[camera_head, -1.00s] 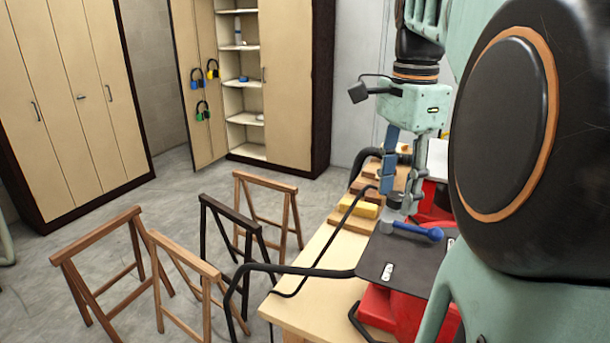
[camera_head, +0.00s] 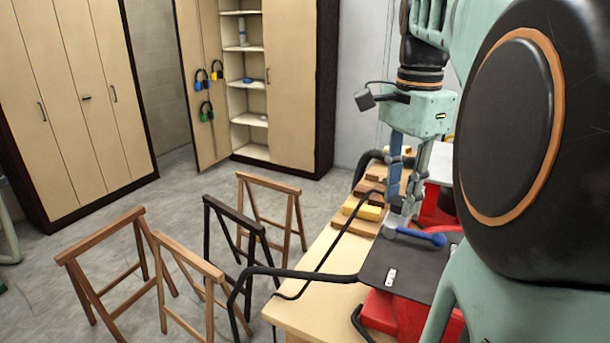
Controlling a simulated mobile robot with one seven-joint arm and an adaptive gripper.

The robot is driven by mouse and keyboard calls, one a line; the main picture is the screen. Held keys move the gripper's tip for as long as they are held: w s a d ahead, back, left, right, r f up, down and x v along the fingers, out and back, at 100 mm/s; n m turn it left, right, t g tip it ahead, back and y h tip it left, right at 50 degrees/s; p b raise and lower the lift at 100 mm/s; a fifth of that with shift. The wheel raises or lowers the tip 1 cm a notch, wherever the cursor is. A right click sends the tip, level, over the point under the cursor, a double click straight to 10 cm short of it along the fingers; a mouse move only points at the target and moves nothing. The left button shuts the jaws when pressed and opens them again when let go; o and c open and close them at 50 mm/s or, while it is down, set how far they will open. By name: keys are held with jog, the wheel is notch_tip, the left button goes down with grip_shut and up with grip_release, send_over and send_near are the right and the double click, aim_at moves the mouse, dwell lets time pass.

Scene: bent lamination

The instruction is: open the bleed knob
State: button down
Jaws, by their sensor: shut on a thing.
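My gripper (camera_head: 402,205) points down over the dark plate (camera_head: 375,268) of the red machine, at the right of the view. Its fingers are close together around a small dark knob (camera_head: 396,204), which looks like the bleed knob. The fingers hide most of the knob, so how far it is turned cannot be seen. A blue-handled lever (camera_head: 425,238) lies just in front of the fingertips, over the plate. Whether the fingers touch the lever cannot be told.
The wooden workbench (camera_head: 315,300) carries wood blocks, one a yellow block (camera_head: 370,212). A black bent tube (camera_head: 300,271) reaches out left from the plate. Wooden trestles (camera_head: 105,260) and a black trestle (camera_head: 235,240) stand on the floor. An open cabinet (camera_head: 295,80) is behind.

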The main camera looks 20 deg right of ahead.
jog(key=n+p, duration=0.2)
jog(key=n, duration=0.2)
jog(key=shift+r, duration=0.1)
jog(key=n+p, duration=0.1)
jog(key=n, duration=0.4)
jog(key=shift+p, duration=0.3)
jog(key=n+p, duration=0.1)
jog(key=n, duration=0.2)
jog(key=shift+n, duration=0.3)
jog(key=n+p, duration=0.1)
jog(key=n, duration=0.3)
jog(key=shift+n, duration=0.3)
jog(key=n, duration=0.4)
jog(key=shift+n, duration=0.3)
jog(key=n+p, duration=0.1)
jog(key=n, duration=0.7)
jog(key=shift+n, duration=2.3)
